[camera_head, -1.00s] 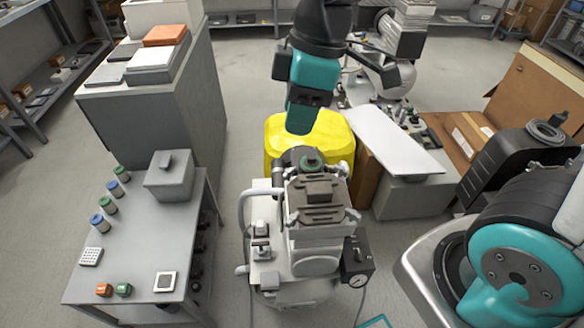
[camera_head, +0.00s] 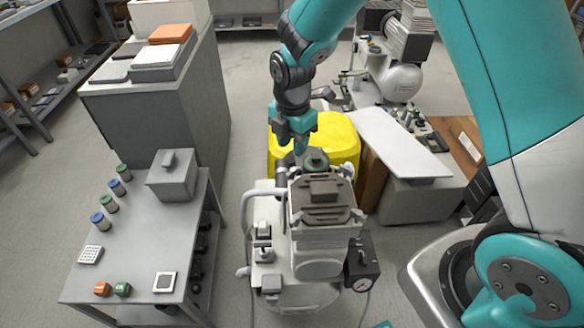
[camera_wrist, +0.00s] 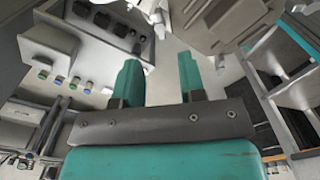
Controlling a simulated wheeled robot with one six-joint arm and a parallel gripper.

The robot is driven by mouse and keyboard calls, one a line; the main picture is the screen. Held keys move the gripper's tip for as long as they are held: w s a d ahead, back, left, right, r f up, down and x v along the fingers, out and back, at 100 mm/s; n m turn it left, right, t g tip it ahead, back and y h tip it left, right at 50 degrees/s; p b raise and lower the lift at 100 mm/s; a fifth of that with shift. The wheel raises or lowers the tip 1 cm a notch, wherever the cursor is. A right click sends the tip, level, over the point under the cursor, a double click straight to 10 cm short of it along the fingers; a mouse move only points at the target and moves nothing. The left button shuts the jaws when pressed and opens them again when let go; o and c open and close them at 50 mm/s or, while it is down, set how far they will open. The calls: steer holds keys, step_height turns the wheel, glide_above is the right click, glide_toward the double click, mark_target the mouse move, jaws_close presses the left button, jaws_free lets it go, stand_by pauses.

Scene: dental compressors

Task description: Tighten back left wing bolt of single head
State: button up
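The single-head compressor (camera_head: 320,235) stands upright in the middle of the head view, with a dark brown head plate (camera_head: 322,190) on top. Small light wing bolts show at the plate's corners, one of them at the back right (camera_head: 347,170). The back left corner is close below my gripper, and I cannot clearly make out its bolt. My gripper (camera_head: 299,150) points down just behind and above that corner. In the wrist view its two teal fingers (camera_wrist: 158,80) are apart with nothing held between them. I cannot tell whether a finger touches the compressor.
A yellow container (camera_head: 340,140) stands behind. A grey bench (camera_head: 135,255) with a box and small coloured parts is at left.

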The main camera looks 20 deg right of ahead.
mark_target(292, 170)
step_height(292, 170, down, 9)
steer(key=shift+r, duration=0.2)
jaws_close()
